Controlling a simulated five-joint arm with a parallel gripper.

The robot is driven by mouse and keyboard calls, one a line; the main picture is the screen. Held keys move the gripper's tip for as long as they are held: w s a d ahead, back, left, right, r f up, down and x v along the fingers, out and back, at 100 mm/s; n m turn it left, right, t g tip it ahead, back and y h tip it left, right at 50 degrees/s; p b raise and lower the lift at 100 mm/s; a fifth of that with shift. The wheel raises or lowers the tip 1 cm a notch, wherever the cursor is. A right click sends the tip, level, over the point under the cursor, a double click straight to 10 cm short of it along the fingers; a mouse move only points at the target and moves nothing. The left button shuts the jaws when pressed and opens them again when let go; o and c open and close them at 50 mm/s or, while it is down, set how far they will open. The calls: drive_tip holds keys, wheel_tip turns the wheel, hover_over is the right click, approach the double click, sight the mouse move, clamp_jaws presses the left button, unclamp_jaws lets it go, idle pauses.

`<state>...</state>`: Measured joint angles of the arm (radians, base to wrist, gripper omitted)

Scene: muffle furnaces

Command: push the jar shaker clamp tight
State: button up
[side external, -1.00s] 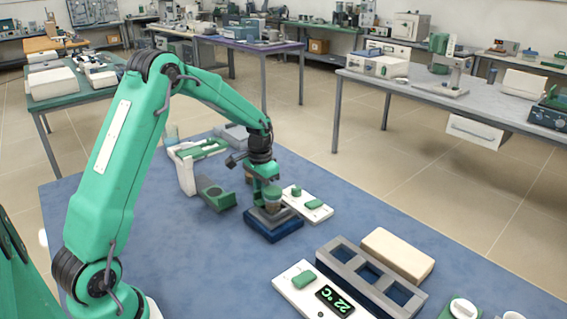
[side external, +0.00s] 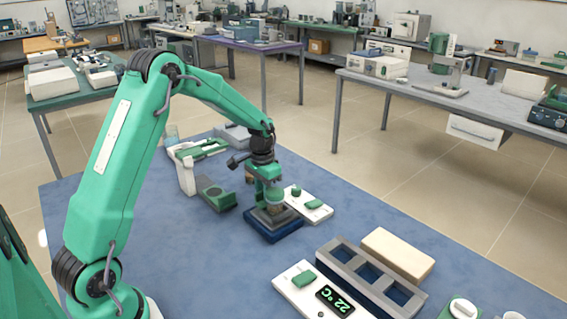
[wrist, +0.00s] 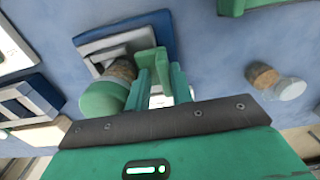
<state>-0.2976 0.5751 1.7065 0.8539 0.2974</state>
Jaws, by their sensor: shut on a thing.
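The jar shaker (side external: 287,233) stands on the blue table, with a stepped grey top on a dark blue base. It also shows in the wrist view (wrist: 158,24). A jar with a green lid (wrist: 104,98) and brown contents stands on its top, tilted in the wrist view. My gripper (side external: 272,190) is low over the shaker, beside the jar. In the wrist view my gripper (wrist: 160,88) has its green fingers close together, just right of the jar. They appear shut on the green upright clamp (wrist: 146,62); its grip is partly hidden by the fingers.
A white control unit (side external: 315,209) with a green knob sits right of the shaker. A grey rack (side external: 358,282) and a beige block (side external: 398,256) lie nearer right. A cork-coloured jar (wrist: 265,77) lies right in the wrist view. Table front left is clear.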

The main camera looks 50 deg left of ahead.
drive_tip(key=shift+s+d+f, duration=0.1)
drive_tip(key=shift+d+f, duration=0.45)
drive_tip(key=shift+f, duration=0.3)
drive_tip(key=o, duration=0.5)
drive_tip(key=shift+r, duration=2.75)
drive_tip(key=shift+a+r, duration=0.15)
drive_tip(key=shift+r, duration=0.85)
